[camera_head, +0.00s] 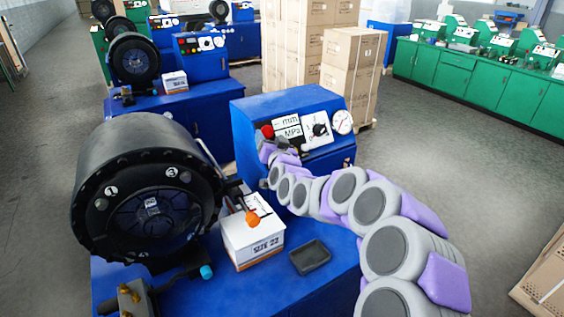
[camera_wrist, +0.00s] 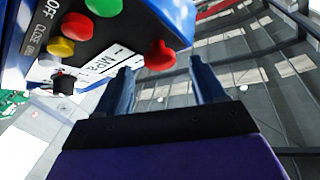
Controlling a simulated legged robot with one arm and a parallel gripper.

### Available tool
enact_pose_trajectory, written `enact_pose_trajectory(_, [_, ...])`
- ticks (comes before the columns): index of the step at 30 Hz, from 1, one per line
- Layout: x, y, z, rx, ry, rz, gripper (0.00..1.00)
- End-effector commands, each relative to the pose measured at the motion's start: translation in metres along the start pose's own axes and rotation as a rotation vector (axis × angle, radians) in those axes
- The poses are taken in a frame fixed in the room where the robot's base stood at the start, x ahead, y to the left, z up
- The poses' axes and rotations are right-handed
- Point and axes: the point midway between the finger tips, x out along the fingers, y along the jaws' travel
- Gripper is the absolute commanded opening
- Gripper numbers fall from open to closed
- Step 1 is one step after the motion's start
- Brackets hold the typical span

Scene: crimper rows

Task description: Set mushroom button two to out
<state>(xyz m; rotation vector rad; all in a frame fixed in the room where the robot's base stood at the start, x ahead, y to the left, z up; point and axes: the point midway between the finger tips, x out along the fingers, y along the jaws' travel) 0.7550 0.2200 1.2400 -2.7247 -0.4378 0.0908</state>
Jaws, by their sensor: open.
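A red mushroom button (camera_wrist: 158,55) stands out from the edge of a blue control box in the wrist view. It also shows in the head view (camera_head: 267,131), at the upper left of the box's panel (camera_head: 303,131). No number on it is readable, and I cannot tell whether it is in or out. My gripper (camera_wrist: 163,70) is open, with the button in the picture between its fingertips and nothing gripped. Contact is not clear. In the head view my gripper (camera_head: 280,144) is at the panel's left side, small and partly hidden by my arm.
The panel also bears a smaller red button (camera_wrist: 75,25), a green button (camera_wrist: 103,5), a yellow one (camera_wrist: 61,47) and a black knob (camera_wrist: 63,85). A black crimper drum (camera_head: 150,190), a white box (camera_head: 252,240) and a dark tray (camera_head: 310,257) are close by.

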Motion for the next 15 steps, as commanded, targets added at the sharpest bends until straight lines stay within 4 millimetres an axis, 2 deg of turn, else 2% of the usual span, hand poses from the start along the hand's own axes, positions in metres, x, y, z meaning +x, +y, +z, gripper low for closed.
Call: enact_pose_trajectory(15, [-0.069, -0.001, -0.001, 0.000, -0.001, 0.001, 0.70])
